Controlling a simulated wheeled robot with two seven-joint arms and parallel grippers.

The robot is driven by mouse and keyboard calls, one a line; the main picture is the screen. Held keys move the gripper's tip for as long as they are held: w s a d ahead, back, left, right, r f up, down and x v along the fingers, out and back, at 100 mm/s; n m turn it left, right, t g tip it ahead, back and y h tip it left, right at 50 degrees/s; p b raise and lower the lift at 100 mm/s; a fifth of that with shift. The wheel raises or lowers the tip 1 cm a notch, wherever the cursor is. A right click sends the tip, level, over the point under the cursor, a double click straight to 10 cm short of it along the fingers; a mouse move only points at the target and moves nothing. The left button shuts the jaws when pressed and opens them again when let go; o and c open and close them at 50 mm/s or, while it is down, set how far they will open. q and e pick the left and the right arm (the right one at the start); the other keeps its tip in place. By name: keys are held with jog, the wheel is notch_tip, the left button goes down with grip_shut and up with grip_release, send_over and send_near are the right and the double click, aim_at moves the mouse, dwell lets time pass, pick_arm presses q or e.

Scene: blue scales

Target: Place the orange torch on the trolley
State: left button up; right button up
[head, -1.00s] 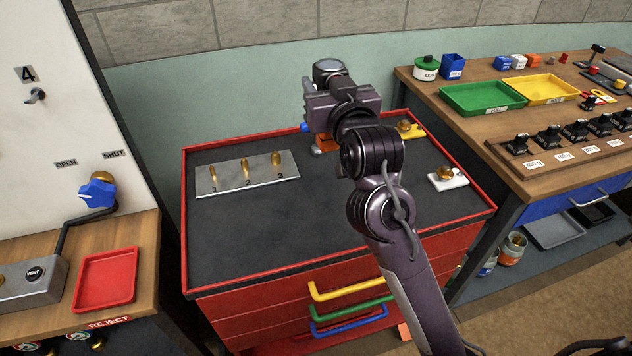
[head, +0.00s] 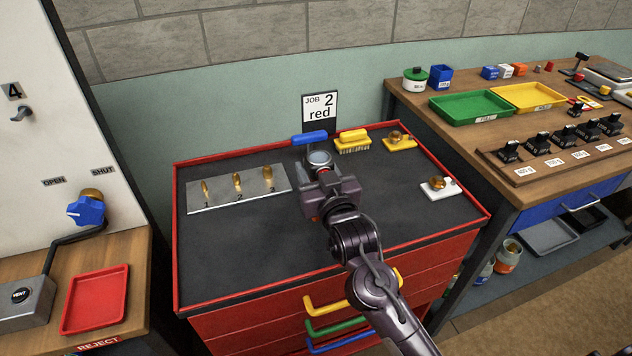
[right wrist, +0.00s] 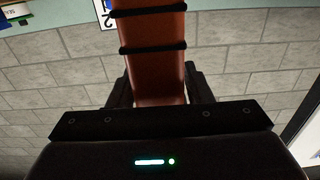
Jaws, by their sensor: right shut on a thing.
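The trolley (head: 235,255) is red with a dark top and stands in the middle of the head view. My right gripper (head: 318,212) is over its top, right of the middle, with the fingers hidden behind the wrist. In the right wrist view the gripper (right wrist: 158,98) is shut on the orange torch (right wrist: 152,70), an orange body with black bands. In the head view the torch is almost wholly hidden by my gripper. I cannot tell whether it touches the trolley top. My left gripper is not in view.
On the trolley are a metal plate (head: 220,195) with brass pieces, a blue-handled item (head: 310,138), a yellow brush (head: 353,140), and brass pieces on a yellow base (head: 399,142) and a white base (head: 438,188). A "JOB 2 red" sign (head: 320,108) stands behind. The top's front left is clear.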

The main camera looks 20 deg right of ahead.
notch_tip(320, 180, down, 3)
jog(key=shift+r, duration=0.1)
jog(key=shift+f, duration=0.3)
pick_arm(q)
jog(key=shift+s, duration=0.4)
pick_arm(e)
jog(key=shift+f, duration=0.15)
jog(key=o, duration=1.3)
jog(key=shift+f, duration=0.1)
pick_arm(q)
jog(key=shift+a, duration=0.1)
